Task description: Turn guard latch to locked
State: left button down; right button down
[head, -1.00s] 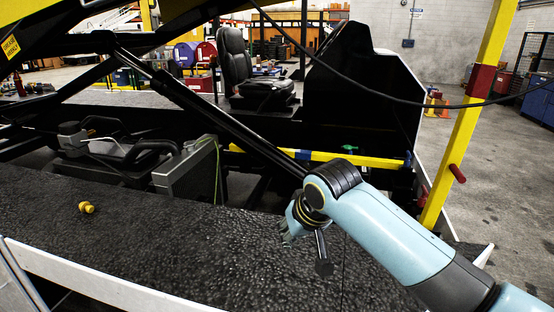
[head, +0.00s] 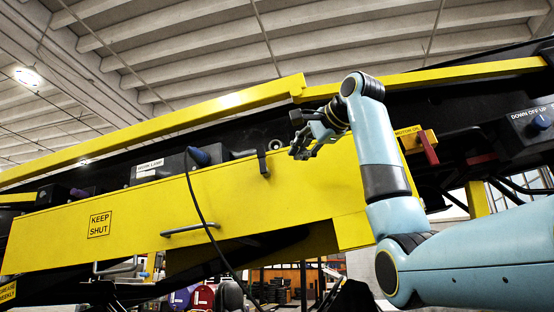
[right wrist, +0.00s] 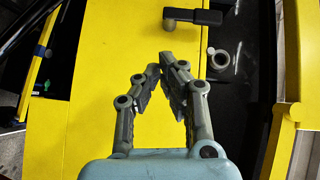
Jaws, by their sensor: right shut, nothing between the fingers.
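The guard latch (head: 262,161) is a small black bar at the upper edge of the yellow guard panel (head: 130,220), standing roughly upright in the head view. In the right wrist view the latch (right wrist: 198,17) is a black handle on a brownish pivot near the top, lying sideways across the panel's edge. My right gripper (head: 298,150) is beside the latch, to its right, apart from it. In the right wrist view the gripper's fingertips (right wrist: 167,66) are together with nothing between them, below the latch. My left gripper is out of view.
A grey ring-shaped boss (right wrist: 219,59) sits on the black frame near the latch. A black cable (head: 200,205) hangs over the panel from a blue plug. A bar handle (head: 190,229) and a red lever (head: 428,148) stick out.

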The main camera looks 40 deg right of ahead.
aim_at(263, 160)
jog(key=s+d+r+m, duration=0.1)
jog(key=s+r, duration=0.2)
jog(key=r, duration=0.3)
jog(key=shift+s+t, duration=0.35)
jog(key=shift+t, duration=0.05)
jog(key=w+p, duration=0.2)
jog(key=w, duration=0.2)
jog(key=w+a+f+p, duration=0.1)
jog(key=w+p, duration=0.2)
jog(key=w, duration=0.1)
jog(key=w+f+p, duration=0.1)
jog(key=w+p, duration=0.1)
jog(key=w, duration=0.3)
jog(key=shift+a+p, duration=0.35)
jog(key=shift+a, duration=0.05)
jog(key=shift+s+r, duration=0.1)
